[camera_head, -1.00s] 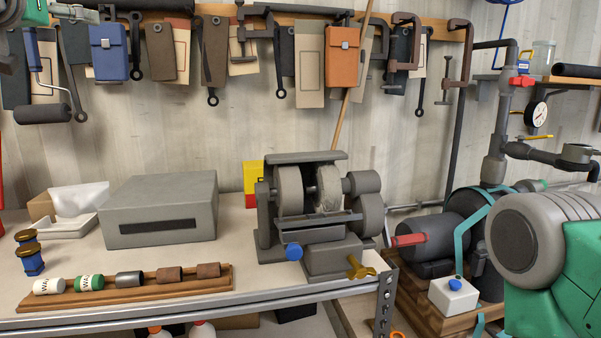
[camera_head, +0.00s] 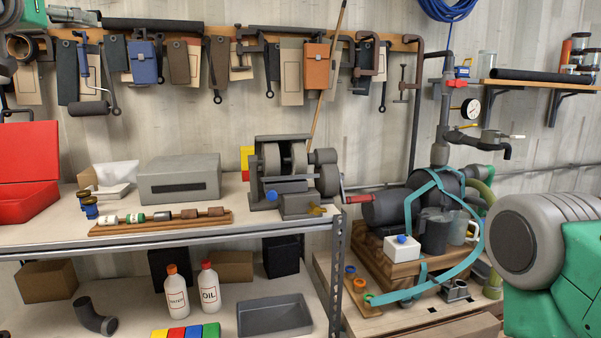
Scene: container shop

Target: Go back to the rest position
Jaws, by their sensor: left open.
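My left gripper (camera_head: 74,16) is at the top left corner of the head view, in front of the wall above the tool rail. It is small and partly cut off by the picture edge. It is open, and I see nothing held in it. My right arm (camera_head: 545,250), green and grey, fills the lower right corner. Its gripper is outside the view.
A workbench (camera_head: 180,238) carries a bench grinder (camera_head: 293,172), a grey box (camera_head: 180,178) and an open red case (camera_head: 28,200). Bottles (camera_head: 209,288) and a grey tray (camera_head: 275,316) stand on its lower shelf. A pump (camera_head: 390,208) stands at right.

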